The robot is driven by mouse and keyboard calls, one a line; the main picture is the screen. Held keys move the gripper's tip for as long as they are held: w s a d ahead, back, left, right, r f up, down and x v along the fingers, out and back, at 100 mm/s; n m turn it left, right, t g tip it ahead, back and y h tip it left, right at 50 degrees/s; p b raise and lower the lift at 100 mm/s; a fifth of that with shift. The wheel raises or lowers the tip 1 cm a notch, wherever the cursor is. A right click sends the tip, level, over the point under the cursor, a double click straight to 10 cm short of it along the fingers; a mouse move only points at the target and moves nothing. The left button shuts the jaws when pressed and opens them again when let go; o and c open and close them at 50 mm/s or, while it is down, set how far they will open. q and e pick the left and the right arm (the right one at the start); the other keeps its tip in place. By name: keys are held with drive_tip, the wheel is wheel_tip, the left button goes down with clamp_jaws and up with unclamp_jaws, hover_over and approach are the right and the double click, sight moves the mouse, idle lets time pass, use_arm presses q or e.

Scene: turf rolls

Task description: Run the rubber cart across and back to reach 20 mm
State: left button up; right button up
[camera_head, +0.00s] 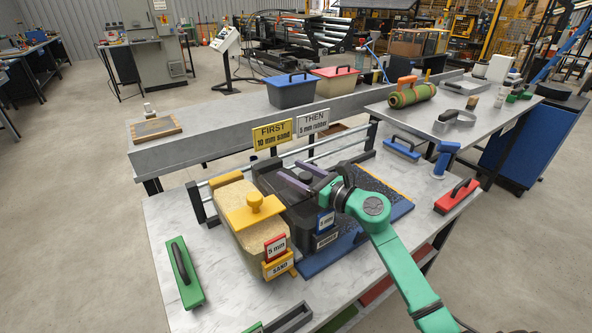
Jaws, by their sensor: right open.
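The rubber cart (295,214) is a dark box with a blue "5 mm" tag and a "RUBBER" label, standing on the front table right of the sand cart. The sand cart (258,225) is tan with a yellow knobbed top, a red "5 mm" tag and a "SAND" label. A blue-edged bed with a dark surface (378,186) lies to the right, partly behind my arm. My right gripper (290,168) is open over the rubber cart, its dark fingers pointing left. I cannot tell whether it touches the cart; the cart's handle is not clear. My left gripper is out of view.
Signs behind read "FIRST 10 mm sand" (272,135) and "THEN 5 mm rubber" (312,123). Metal rails (335,146) run behind the carts. Bare tabletop (215,315) shows at front left.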

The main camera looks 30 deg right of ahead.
clamp_jaws()
idle(1.4)
